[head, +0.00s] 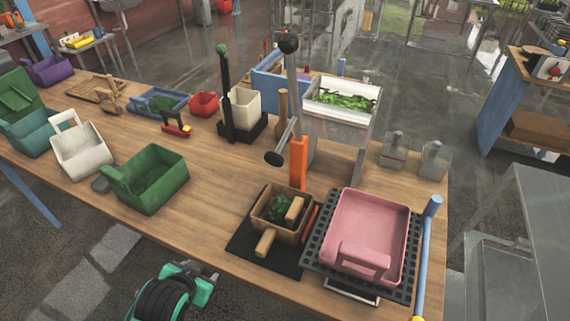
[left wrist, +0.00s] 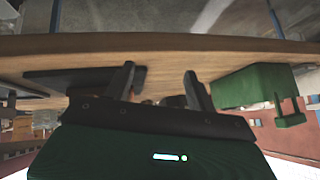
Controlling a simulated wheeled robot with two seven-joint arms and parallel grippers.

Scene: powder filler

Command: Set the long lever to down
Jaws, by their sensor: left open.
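A long grey lever (head: 293,85) with a black ball on top stands nearly upright at the filler, behind an orange post (head: 298,162). A shorter black lever (head: 226,88) with a green knob stands upright on a dark base to its left. I cannot tell for sure which one the task names; the grey one looks longer. My left gripper (head: 197,268) is at the table's front edge, well apart from both levers. Its two fingers stand apart and empty in the left wrist view (left wrist: 160,84). My right gripper is not in view.
A green bin (head: 150,178) and a wooden box (head: 281,212) on a black mat stand near the front edge. A pink tray (head: 365,235) sits on a black grid at right. A white bin of greens (head: 340,104) stands behind. Bare tabletop lies between green bin and mat.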

